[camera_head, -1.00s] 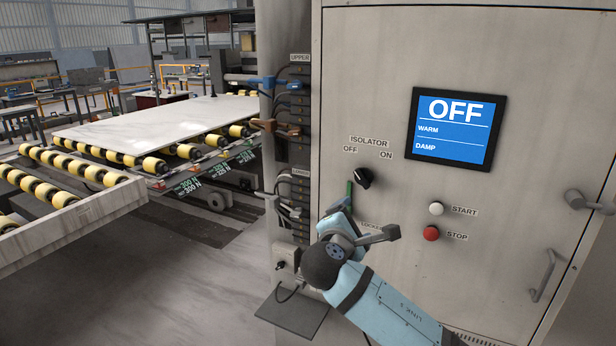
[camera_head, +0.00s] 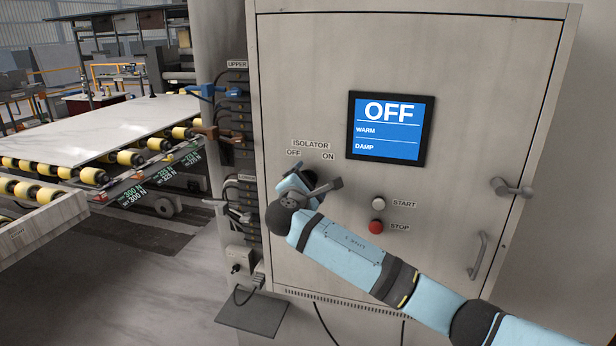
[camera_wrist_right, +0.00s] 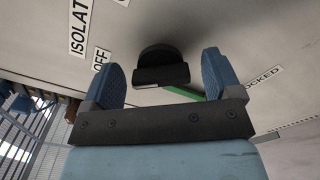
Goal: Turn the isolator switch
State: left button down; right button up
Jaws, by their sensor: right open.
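The isolator switch is a black knob on the grey cabinet door. In the head view the knob (camera_head: 310,176) shows only in part behind my right gripper (camera_head: 297,184), below the OFF and ON labels. In the right wrist view the knob (camera_wrist_right: 160,66) is in full sight between the two blue fingers of my right gripper (camera_wrist_right: 165,75). The fingers stand apart on either side of it, and I cannot tell whether either touches it. A green strip (camera_wrist_right: 201,95) shows beside the knob, partly hidden by the gripper. My left gripper is not in view.
The cabinet screen (camera_head: 390,128) reads OFF, WARM, DAMP. A white START button (camera_head: 378,203) and a red STOP button (camera_head: 376,227) sit right of my gripper. Cables and sockets (camera_head: 238,130) line the cabinet's left side. A roller conveyor with a slab (camera_head: 95,128) stands left.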

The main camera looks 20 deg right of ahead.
jog(key=shift+w+d, duration=0.3)
jog(key=shift+w, duration=0.05)
jog(key=shift+c, duration=0.2)
